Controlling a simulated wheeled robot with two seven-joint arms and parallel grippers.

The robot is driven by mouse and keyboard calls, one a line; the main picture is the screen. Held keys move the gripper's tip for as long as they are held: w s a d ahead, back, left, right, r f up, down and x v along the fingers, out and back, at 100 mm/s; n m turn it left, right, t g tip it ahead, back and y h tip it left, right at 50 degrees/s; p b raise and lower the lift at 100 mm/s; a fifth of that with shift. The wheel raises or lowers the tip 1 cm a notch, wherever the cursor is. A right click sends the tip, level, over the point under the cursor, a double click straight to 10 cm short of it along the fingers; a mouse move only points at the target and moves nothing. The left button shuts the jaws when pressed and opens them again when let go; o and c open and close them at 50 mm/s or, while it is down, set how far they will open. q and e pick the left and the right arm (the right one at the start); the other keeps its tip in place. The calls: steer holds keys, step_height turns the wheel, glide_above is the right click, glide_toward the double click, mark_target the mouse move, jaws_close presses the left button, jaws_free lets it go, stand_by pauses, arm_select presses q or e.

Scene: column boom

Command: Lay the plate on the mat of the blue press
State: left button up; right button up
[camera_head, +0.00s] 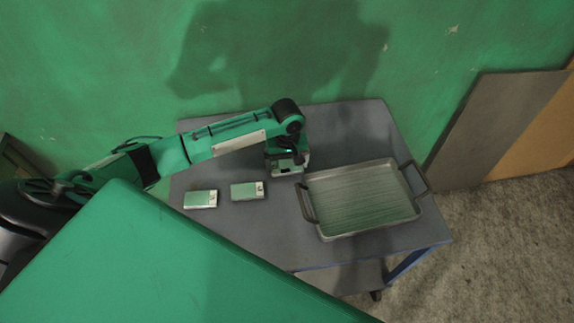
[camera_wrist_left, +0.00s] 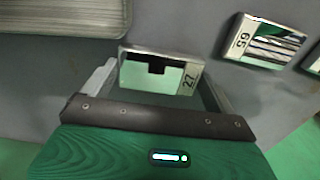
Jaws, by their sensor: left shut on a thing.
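My left gripper (camera_head: 288,168) is over the grey table, just left of the metal tray. It is shut on a small plate marked 27, seen in the left wrist view (camera_wrist_left: 136,74), pale green with a light metal rim. The plate lies between the two fingers; a dark shape covers part of its face. I cannot tell whether it touches the table. In the head view the plate (camera_head: 287,171) is mostly hidden under the gripper. The blue press and its mat are not in view. My right gripper is not in view.
The grey table (camera_head: 340,118) bears a handled metal tray (camera_head: 346,166) at right. Two similar plates lie left of my gripper, one farther left (camera_head: 200,199) and one nearer (camera_head: 244,190), marked 65 in the wrist view (camera_wrist_left: 266,46). A green wall (camera_head: 450,40) stands behind; boards lean at right.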

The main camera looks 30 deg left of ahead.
arm_select(q)
steer(key=shift+f, duration=1.05)
steer(key=o, duration=1.2)
steer(key=shift+f, duration=0.1)
steer(key=shift+c, duration=0.2)
